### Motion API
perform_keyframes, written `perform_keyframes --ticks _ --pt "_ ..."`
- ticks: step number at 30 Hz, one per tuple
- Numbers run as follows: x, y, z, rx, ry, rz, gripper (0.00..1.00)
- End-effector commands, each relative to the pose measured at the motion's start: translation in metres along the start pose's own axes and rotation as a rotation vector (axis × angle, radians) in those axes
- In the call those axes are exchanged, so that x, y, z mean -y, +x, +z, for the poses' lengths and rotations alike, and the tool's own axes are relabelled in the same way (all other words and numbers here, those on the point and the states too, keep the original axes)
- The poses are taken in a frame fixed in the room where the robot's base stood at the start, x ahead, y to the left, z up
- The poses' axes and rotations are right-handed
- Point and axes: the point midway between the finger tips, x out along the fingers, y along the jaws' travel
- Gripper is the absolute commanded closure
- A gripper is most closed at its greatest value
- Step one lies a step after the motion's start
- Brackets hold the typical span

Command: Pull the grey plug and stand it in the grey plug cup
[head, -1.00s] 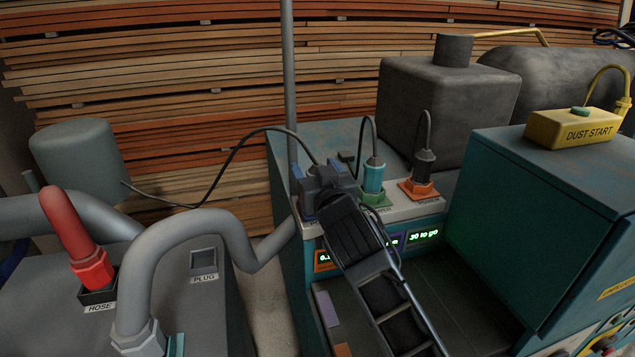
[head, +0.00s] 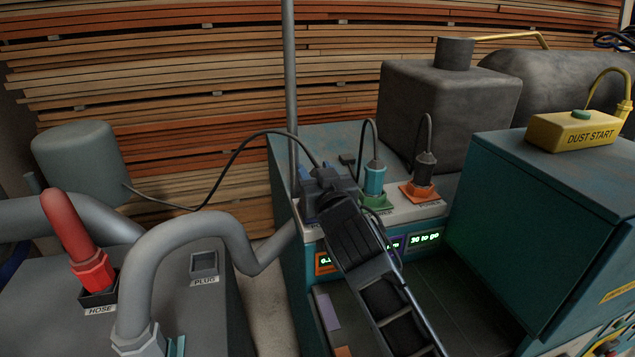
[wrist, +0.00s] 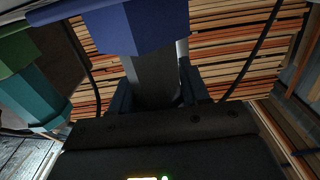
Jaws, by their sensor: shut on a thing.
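The grey plug (wrist: 155,82) stands between the two fingers of my gripper (head: 328,188), which is shut on it. In the wrist view the plug's end meets the blue socket (wrist: 150,25); I cannot tell how deep it sits. In the head view my gripper mostly hides the plug and socket. The plug's black cord (head: 232,160) loops left to the grey tank. The grey plug cup (head: 204,263), a square holder labelled PLUG, is empty on the grey cabinet at left.
A teal plug (head: 374,181) in a green socket and a dark plug (head: 424,170) in an orange socket stand right of my gripper. A thick grey hose (head: 180,228) arches between my gripper and the cup.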

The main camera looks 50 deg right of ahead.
Motion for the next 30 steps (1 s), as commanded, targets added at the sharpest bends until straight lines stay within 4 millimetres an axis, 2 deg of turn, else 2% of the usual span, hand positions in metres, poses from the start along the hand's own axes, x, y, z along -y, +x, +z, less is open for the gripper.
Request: perform_keyframes --ticks 5,8,12,24,30 --pt "0.0 0.0 -0.005 0.004 0.0 0.0 0.88" --pt "0.0 0.0 -0.016 0.001 0.002 0.001 0.88" --pt "0.0 0.0 -0.041 -0.003 0.004 0.001 0.88" --pt "-0.07 -0.045 -0.09 -0.001 0.001 0.005 0.88" --pt "-0.09 -0.059 -0.104 0.001 0.001 0.003 0.88"
